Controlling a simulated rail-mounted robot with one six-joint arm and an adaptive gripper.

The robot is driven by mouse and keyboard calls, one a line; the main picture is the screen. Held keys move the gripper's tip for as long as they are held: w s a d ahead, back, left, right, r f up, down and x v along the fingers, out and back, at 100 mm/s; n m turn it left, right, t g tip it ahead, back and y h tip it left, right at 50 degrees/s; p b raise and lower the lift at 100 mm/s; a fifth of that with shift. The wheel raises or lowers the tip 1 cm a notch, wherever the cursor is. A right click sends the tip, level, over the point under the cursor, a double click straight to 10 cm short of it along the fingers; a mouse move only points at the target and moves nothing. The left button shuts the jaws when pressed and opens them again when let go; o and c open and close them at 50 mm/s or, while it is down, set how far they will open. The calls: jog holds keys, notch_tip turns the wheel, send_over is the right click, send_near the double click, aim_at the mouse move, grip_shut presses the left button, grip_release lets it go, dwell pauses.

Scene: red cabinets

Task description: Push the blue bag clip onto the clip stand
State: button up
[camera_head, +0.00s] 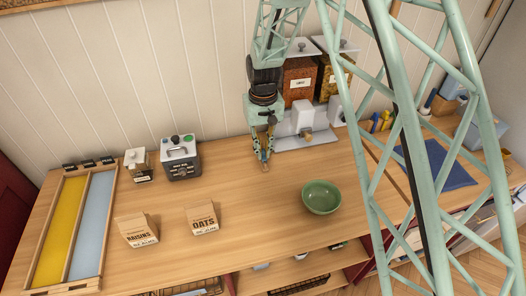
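My gripper (265,157) points down above the wooden counter, near the middle, in front of a grey stand with white blocks. Its fingertips are close together, and a small pale piece shows at them. It is too small to tell whether the fingers hold anything. I cannot pick out the blue bag clip with certainty. Small yellow and blue pieces (378,123) stand at the back of the counter, right of the grey stand, partly behind my green frame. I cannot tell for sure which thing is the clip stand.
A raisins bag (137,230), an oats bag (203,219) and a green bowl (321,197) stand on the counter (255,240). A wooden tray (68,287) with yellow and blue lanes lies left. A blue mat (437,165) lies right.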

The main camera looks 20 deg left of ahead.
jog(key=shift+f+b, duration=0.35)
jog(key=shift+f, duration=0.1)
dwell(0.9)
jog(key=o, duration=0.7)
jog(key=shift+r, duration=0.1)
jog(key=shift+r+p, duration=1.35)
jog(key=shift+r, duration=2.05)
jog(key=shift+s+a, duration=0.1)
jog(key=shift+a, duration=0.05)
